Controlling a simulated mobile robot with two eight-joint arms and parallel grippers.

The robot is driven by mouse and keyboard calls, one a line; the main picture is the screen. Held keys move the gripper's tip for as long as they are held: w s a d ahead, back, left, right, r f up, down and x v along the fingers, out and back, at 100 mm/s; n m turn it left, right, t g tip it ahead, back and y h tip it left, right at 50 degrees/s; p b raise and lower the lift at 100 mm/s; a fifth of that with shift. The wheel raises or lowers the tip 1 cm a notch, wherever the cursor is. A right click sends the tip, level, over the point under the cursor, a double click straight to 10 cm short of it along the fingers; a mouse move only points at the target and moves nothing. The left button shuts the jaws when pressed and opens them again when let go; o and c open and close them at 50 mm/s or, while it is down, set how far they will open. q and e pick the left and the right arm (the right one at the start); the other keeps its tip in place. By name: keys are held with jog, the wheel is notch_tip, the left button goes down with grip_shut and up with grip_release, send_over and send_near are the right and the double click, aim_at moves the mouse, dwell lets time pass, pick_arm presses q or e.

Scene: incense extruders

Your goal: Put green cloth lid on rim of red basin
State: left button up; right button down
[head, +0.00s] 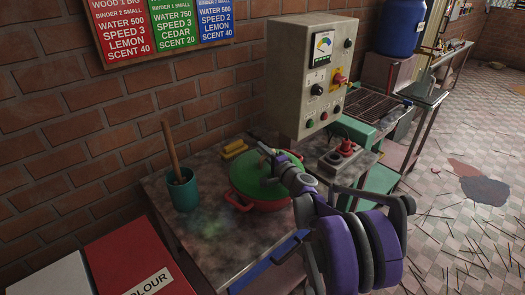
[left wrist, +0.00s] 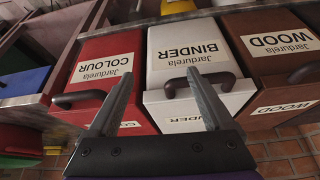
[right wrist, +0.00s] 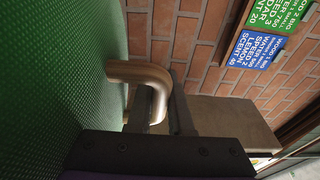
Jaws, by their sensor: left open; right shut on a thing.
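The green cloth lid (head: 250,179) lies over the red basin (head: 238,202) on the bench, with the basin's red edge and side handle showing around it. My right gripper (head: 273,167) is above the lid and shut on its handle. In the right wrist view the brass-coloured lid handle (right wrist: 142,76) is between the fingers, and the green cloth lid (right wrist: 60,90) fills the left side. I cannot tell whether the lid touches the rim all round. My left gripper (left wrist: 161,75) is open and empty, facing the labelled bins.
A teal cup (head: 183,190) with a wooden stick stands left of the basin. Yellow blocks (head: 234,149) lie behind it. A control box (head: 312,78) rises behind right. Red, white and brown bins (left wrist: 185,65) are before my left gripper. Brick wall backs the bench.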

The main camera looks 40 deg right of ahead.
jog(key=shift+f, duration=0.2)
jog(key=c, duration=0.8)
grip_release()
jog(key=shift+r, duration=0.15)
